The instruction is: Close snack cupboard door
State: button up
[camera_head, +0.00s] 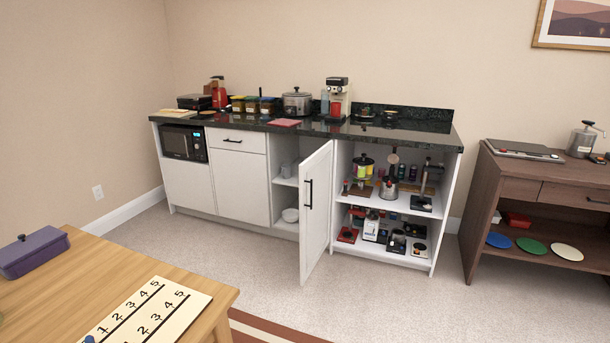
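The white cupboard door (316,212) with a dark vertical bar handle (308,193) stands open in the head view. It swings out from the white counter unit near its middle and sticks out toward me. To its right is an open compartment with an upper shelf (402,203) and a lower shelf, both holding several kitchen items. To its left is a narrow open section with bowls and a jug. I cannot tell which of these is the snack cupboard. My gripper is not in view.
A wooden table (129,267) with a purple box (33,251) and a number board (153,315) fills the lower left. A dark wood cabinet (497,185) stands at right. Carpet (250,262) in front of the counter is clear, with a striped rug edge near the table.

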aim_at(315, 172)
jog(key=i+l, duration=0.15)
jog(key=i, duration=0.3)
jog(key=i+l+u, duration=0.1)
jog(key=i, duration=0.3)
jog(key=i+l, duration=0.2)
jog(key=i, duration=0.25)
jog(key=i+l+u, duration=0.15)
jog(key=i, duration=0.3)
jog(key=i+j+z, duration=0.1)
jog(key=i+z, duration=0.2)
jog(key=i, duration=0.65)
